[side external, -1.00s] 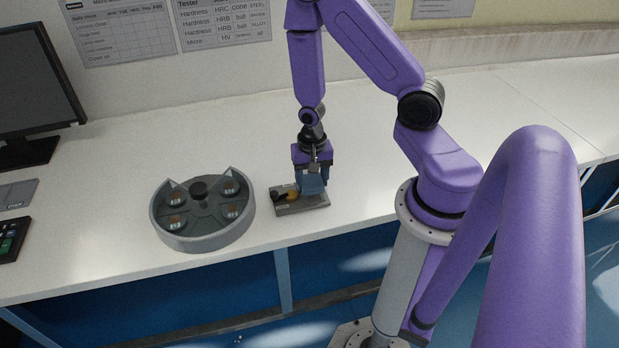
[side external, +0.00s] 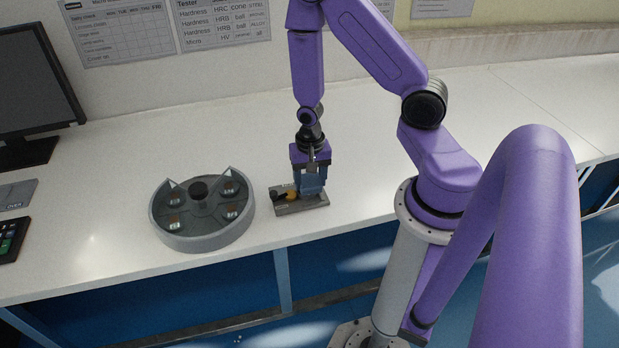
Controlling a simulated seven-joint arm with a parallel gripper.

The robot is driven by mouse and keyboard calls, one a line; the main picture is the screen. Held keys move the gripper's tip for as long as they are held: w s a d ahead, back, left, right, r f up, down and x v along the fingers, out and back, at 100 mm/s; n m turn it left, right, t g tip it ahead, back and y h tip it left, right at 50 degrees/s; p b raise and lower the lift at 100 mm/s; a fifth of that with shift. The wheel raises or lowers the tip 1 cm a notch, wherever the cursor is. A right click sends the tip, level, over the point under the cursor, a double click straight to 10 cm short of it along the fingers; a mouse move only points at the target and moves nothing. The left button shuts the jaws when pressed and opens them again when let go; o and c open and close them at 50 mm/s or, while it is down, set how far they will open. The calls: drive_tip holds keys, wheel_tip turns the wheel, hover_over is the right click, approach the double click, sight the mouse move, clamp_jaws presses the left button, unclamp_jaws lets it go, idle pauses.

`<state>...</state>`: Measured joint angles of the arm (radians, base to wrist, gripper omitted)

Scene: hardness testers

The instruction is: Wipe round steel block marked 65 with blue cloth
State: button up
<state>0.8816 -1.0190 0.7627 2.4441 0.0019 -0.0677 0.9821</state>
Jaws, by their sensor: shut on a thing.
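My gripper (side external: 312,190) points down over the right part of a small grey tray (side external: 286,209) on the bench. It is shut on a blue cloth (side external: 311,182), which hangs at the tray's surface. I cannot tell whether the cloth touches the tray. To the left stands a round grey holder (side external: 196,240) with several small round steel blocks, such as one at the upper right (side external: 231,188) and one at the lower left (side external: 174,222). Their markings are too small to read, so I cannot tell which is marked 65.
A small orange and black item (side external: 288,196) lies on the tray's left part. A monitor (side external: 35,80) and a keypad (side external: 12,238) stand at far left. The bench behind is clear.

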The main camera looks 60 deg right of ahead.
drive_tip(key=shift+w+a+r, duration=0.15)
drive_tip(key=shift+w, duration=0.3)
drive_tip(key=shift+w+a, duration=0.15)
drive_tip(key=shift+w, duration=0.15)
drive_tip(key=shift+w+a, duration=0.15)
drive_tip(key=shift+w, duration=0.25)
drive_tip(key=shift+w+a+f, duration=0.1)
drive_tip(key=shift+w+f, duration=0.2)
drive_tip(key=shift+s+d+r, duration=0.1)
drive_tip(key=shift+s+d, duration=0.1)
drive_tip(key=shift+s, duration=0.35)
drive_tip(key=shift+s+d+r, duration=0.1)
drive_tip(key=shift+s+d, duration=0.1)
drive_tip(key=shift+s, duration=0.35)
drive_tip(key=shift+s+d, duration=0.2)
drive_tip(key=shift+s, duration=0.35)
drive_tip(key=shift+s+d, duration=0.2)
drive_tip(key=shift+s, duration=0.3)
drive_tip(key=w, duration=0.1)
drive_tip(key=w+a, duration=0.1)
drive_tip(key=w, duration=0.2)
drive_tip(key=shift+w+a, duration=0.3)
drive_tip(key=shift+a, duration=0.05)
wheel_tip(320, 180, up, 8)
drive_tip(key=shift+s, duration=0.2)
